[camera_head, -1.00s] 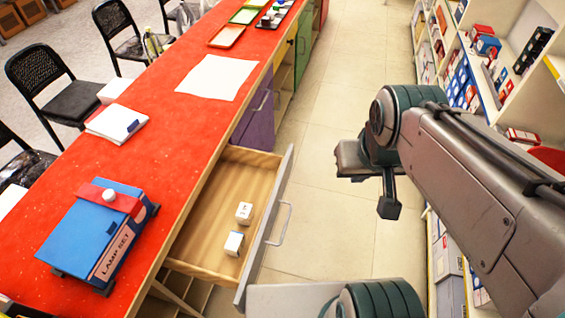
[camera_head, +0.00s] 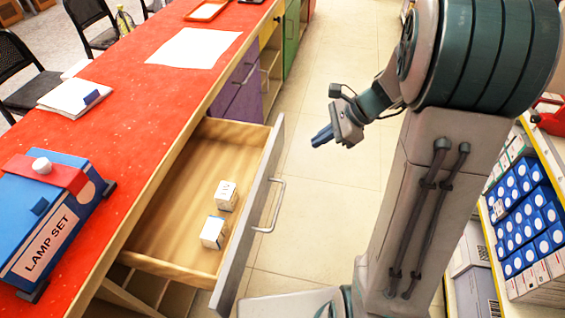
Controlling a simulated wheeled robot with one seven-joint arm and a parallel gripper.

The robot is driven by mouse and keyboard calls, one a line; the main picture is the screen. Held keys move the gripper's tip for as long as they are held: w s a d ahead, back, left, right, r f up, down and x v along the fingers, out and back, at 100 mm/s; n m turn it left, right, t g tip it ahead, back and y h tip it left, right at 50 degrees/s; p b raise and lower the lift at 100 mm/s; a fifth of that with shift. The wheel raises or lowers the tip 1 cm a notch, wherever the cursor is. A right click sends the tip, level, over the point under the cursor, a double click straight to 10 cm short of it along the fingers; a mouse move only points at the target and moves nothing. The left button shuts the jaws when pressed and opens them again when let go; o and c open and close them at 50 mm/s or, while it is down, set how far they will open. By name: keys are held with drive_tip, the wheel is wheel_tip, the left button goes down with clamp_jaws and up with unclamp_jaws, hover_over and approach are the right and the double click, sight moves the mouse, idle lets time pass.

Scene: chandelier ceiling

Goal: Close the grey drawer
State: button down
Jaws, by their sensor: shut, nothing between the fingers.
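The grey drawer (camera_head: 246,228) is pulled out from the red-topped counter, with a grey front and a light wooden inside. A metal handle (camera_head: 277,205) is on its front. Two small white boxes, one farther back (camera_head: 226,195) and one nearer (camera_head: 213,232), stand inside it. My gripper (camera_head: 322,137) is to the right of the drawer, above the aisle floor, apart from the drawer front and handle. Its fingers look shut with nothing held.
A purple cabinet door (camera_head: 238,88) is beyond the drawer. Stocked shelves (camera_head: 530,215) line the right. Aisle floor (camera_head: 335,60) ahead is clear.

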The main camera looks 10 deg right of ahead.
drive_tip(key=w+d+f+m+t+b, duration=0.1)
drive_tip(key=w+d+f+m+b, duration=0.2)
drive_tip(key=f, duration=0.5)
drive_tip(key=m+b, duration=0.1)
drive_tip(key=b, duration=0.1)
approach(275, 162)
wheel_tip(275, 162, down, 4)
drive_tip(key=a, duration=0.2)
drive_tip(key=shift+w+a+f+y, duration=0.15)
drive_tip(key=shift+w+a+y, duration=0.3)
drive_tip(key=shift+a, duration=0.3)
